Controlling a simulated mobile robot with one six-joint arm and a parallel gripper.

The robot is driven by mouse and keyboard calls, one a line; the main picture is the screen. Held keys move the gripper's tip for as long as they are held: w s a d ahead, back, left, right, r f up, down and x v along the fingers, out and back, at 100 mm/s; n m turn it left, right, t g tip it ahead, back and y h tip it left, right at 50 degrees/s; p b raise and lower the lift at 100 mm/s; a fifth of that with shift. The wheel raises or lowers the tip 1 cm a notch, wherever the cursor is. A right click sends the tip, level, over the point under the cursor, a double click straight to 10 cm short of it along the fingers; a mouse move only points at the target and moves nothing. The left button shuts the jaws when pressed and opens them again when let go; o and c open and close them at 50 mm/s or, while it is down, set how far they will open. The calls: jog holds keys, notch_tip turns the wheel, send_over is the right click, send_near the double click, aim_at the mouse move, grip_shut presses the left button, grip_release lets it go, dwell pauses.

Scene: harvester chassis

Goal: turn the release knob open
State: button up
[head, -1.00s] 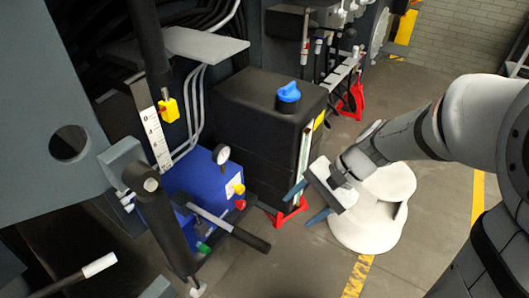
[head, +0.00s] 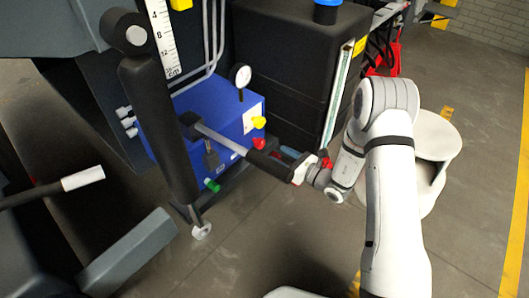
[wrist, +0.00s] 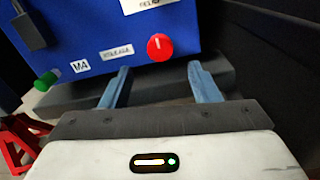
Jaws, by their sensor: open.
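The red knob (wrist: 160,47) is on the front of the blue pump box (wrist: 85,32), beside a small label that appears to read RELEASE. A white pointer mark shows on its face. In the head view the red knob (head: 258,143) shows just above the black lever grip. My gripper (wrist: 160,66) is open, its two blue fingers spread to either side of the red knob in the wrist view. The knob appears beyond the fingertips, and I see no contact. In the head view my gripper (head: 285,154) is partly hidden behind the lever grip.
The pump lever (head: 268,164) reaches across close to my gripper. A green knob (wrist: 46,80) and a yellow knob (head: 258,122) are on the same box. A gauge (head: 240,76) stands on top. A black tank (head: 285,60) rises behind.

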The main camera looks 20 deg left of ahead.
aim_at(262, 145)
jog(key=b+x, duration=0.1)
jog(key=x, duration=0.6)
jog(key=shift+w+a+b, duration=0.1)
jog(key=shift+a+b, duration=0.15)
jog(key=shift+b, duration=0.15)
jog(key=shift+c, duration=0.6)
